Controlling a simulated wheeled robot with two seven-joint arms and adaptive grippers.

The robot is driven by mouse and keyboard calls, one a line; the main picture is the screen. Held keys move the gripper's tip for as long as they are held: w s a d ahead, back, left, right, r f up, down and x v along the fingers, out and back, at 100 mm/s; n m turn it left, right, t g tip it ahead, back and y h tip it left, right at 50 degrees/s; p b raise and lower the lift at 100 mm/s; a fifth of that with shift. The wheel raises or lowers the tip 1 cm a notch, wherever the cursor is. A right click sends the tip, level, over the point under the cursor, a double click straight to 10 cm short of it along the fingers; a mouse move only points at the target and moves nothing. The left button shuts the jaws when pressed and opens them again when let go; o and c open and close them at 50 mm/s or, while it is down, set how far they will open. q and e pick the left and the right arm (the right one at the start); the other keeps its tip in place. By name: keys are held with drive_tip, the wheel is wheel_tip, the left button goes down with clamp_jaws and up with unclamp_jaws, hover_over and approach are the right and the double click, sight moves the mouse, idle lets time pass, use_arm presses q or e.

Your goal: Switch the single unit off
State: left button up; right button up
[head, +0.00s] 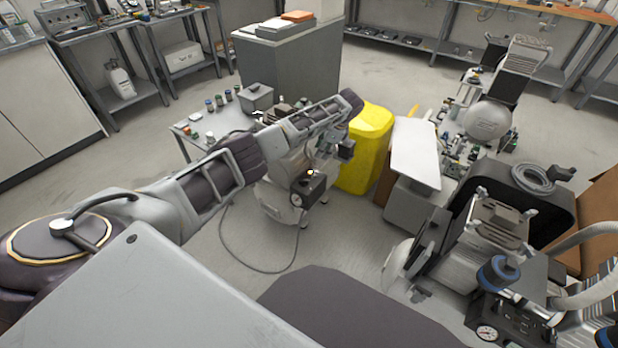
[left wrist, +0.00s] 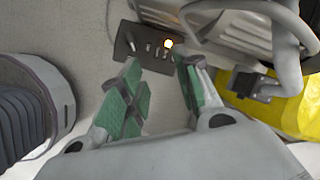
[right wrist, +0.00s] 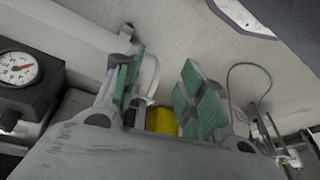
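The single unit (head: 285,190) is a grey compressor standing on the floor near the middle of the head view. Its black control box (head: 313,188) carries a glowing orange light. My right gripper (right wrist: 160,52) is open and empty, away from the unit.
A yellow bin (head: 368,150) stands right behind the unit. A low table (head: 195,125) with small jars is behind left. Other compressors (head: 490,120) stand at the right. A pressure gauge (right wrist: 18,69) is close left of my right gripper. A hose loops over the floor.

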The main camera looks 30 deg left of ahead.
sight(303, 180)
use_arm(q)
drive_tip(key=s, duration=0.1)
drive_tip(key=s+g, duration=0.2)
drive_tip(key=shift+s+a+f+n, duration=0.1)
drive_tip(key=shift+s+f+n, duration=0.05)
drive_tip(key=shift+f+n, duration=0.15)
use_arm(e)
drive_tip(key=s, duration=0.1)
drive_tip(key=s+g, duration=0.1)
drive_tip(key=shift+s+d+f, duration=0.35)
drive_tip(key=shift+f, duration=0.05)
use_arm(q)
drive_tip(key=b+x, duration=0.3)
drive_tip(key=x, duration=0.8)
drive_tip(key=shift+s+f, duration=0.1)
drive_tip(key=shift+f, duration=0.6)
drive_tip(key=shift+s+a+f+b, duration=0.2)
drive_tip(key=shift+a+f+b, duration=0.15)
drive_tip(key=shift+f, duration=0.3)
use_arm(e)
drive_tip(key=shift+t, duration=0.5)
drive_tip(key=r, duration=0.3)
drive_tip(key=a+r, duration=0.1)
drive_tip(key=r, duration=0.1)
drive_tip(key=shift+w+r, duration=0.2)
drive_tip(key=shift+w, duration=0.05)
